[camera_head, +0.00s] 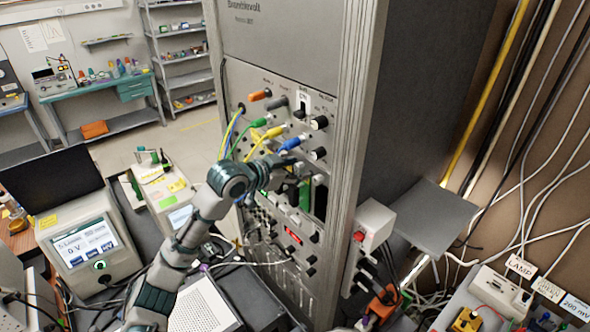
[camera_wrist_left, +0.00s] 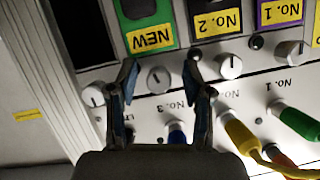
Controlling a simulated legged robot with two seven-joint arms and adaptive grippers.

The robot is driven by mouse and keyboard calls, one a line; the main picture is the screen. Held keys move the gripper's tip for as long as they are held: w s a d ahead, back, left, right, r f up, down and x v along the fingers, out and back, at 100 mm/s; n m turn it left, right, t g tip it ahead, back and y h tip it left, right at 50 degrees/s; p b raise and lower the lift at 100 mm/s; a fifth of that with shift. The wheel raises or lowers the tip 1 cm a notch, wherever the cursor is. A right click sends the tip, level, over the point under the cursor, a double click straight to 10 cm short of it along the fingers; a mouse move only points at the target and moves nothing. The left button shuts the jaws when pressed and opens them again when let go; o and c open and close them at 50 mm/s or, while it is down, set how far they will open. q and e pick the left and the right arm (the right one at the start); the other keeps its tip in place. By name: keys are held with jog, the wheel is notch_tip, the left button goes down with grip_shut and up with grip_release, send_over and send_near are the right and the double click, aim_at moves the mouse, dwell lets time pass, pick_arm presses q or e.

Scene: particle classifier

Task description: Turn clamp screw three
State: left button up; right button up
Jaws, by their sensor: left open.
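The instrument rack's front panel (camera_head: 262,80) faces my left arm in the head view. My left gripper (camera_head: 290,164) is at the panel, below the blue plug (camera_head: 291,143). In the left wrist view the panel is upside down. The left gripper (camera_wrist_left: 161,72) is open, one finger on each side of a round slotted screw knob (camera_wrist_left: 159,79) near the "No. 3" marking. The fingers appear apart from the knob. Neighbouring knobs sit by "No. 2" (camera_wrist_left: 230,66) and "No. 1" (camera_wrist_left: 289,53). My right gripper is not in view.
A yellow plug (camera_wrist_left: 240,133) and a green plug (camera_wrist_left: 298,122) with cables stand out nearby. Another knob (camera_wrist_left: 94,95) is left of the fingers. A grey shelf (camera_head: 430,215) juts from the rack's side.

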pick_arm(q)
jog(key=v, duration=1.2)
jog(key=shift+w, duration=0.1)
dwell(1.9)
